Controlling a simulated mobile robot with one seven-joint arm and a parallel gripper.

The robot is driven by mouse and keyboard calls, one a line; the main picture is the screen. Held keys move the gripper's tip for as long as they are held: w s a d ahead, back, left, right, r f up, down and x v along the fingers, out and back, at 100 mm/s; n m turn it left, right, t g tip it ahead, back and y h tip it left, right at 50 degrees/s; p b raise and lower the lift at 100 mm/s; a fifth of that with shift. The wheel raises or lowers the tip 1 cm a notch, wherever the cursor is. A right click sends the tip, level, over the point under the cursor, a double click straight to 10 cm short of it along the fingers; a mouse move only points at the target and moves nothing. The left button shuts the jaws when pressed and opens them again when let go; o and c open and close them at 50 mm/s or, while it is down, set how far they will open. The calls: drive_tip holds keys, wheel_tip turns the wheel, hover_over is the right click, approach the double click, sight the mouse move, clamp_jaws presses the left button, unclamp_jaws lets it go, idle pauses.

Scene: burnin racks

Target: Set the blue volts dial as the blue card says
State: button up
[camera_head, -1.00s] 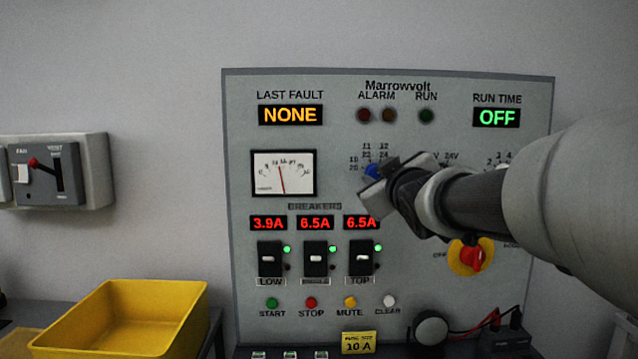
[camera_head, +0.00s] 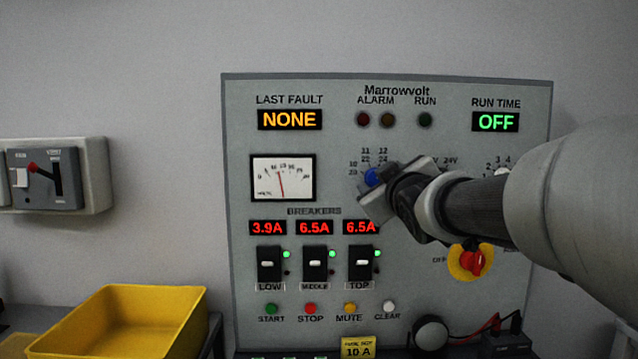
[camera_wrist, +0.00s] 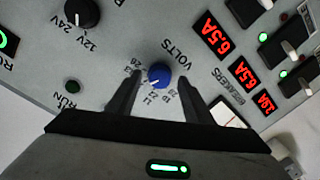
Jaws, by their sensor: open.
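The blue volts dial (camera_head: 371,175) is on the panel (camera_head: 240,210), partly hidden by my gripper in the head view. In the wrist view the blue dial (camera_wrist: 159,75) shows whole, with the word VOLTS above it and numbers around its lower side. My gripper (camera_wrist: 158,84) is open, with one dark finger on each side of the dial and visible space between the fingers and the knob. In the head view my gripper (camera_head: 385,190) is in front of the panel at the dial. I cannot make out a blue card in either view.
A black 12V/24V knob (camera_wrist: 82,13) is near the dial. Below are breaker switches (camera_head: 315,263) and a red emergency knob on yellow (camera_head: 472,261). A yellow bin (camera_head: 135,325) stands at lower left. A yellow 10 A card (camera_head: 358,347) is at the panel's foot.

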drive_tip(key=s+p, duration=0.2)
drive_tip(key=s, duration=1.5)
drive_tip(key=shift+d+r, duration=0.35)
drive_tip(key=shift+s, duration=0.1)
drive_tip(key=s+f+m+g, duration=0.4)
drive_tip(key=s+f+g, duration=0.25)
drive_tip(key=f, duration=0.55)
drive_tip(key=s+f+m+g, duration=0.3)
drive_tip(key=s+f+g, duration=0.2)
drive_tip(key=s+f, duration=0.45)
wheel_tip(320, 180, up, 18)
drive_tip(key=p, duration=2)
drive_tip(key=shift+a+f+h+p, duration=0.2)
drive_tip(key=shift+a+h+p, duration=0.1)
drive_tip(key=shift+a, duration=0.1)
